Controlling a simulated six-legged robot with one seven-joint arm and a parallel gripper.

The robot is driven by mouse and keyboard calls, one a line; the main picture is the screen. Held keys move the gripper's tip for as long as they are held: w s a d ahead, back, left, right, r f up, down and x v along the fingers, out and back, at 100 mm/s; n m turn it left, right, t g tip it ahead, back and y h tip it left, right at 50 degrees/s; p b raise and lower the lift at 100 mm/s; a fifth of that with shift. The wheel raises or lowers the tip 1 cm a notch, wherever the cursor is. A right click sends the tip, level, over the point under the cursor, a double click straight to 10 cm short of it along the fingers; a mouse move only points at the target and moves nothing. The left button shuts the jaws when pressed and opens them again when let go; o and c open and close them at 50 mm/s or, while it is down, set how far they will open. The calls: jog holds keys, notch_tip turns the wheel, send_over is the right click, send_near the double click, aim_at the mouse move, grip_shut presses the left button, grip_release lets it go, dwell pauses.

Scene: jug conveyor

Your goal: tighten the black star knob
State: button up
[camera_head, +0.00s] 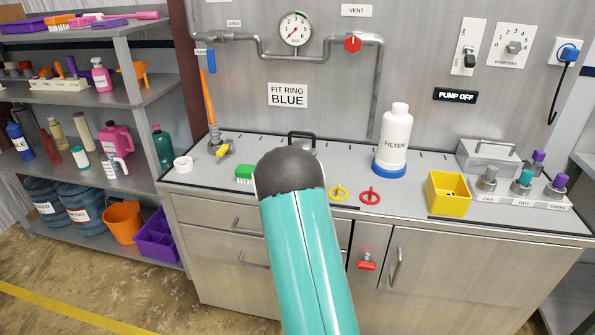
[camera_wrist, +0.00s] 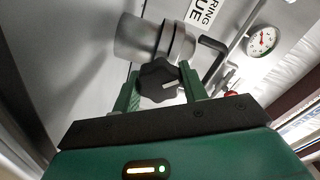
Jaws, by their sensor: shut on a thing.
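The black star knob (camera_wrist: 156,80) shows in the wrist view, with a small white mark on its face. In the head view my teal arm covers the knob, the cylinder and the gripper.
A black handle (camera_wrist: 212,50) stands close by the knob. A pressure gauge (camera_head: 295,29) hangs above.

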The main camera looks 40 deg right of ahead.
jog(key=m, duration=0.4)
jog(key=shift+f+m, duration=0.15)
jog(key=shift+m, duration=2.15)
jog(key=o, duration=1)
jog(key=shift+a, duration=0.1)
jog(key=v, duration=1.3)
jog(key=shift+s+a, duration=0.25)
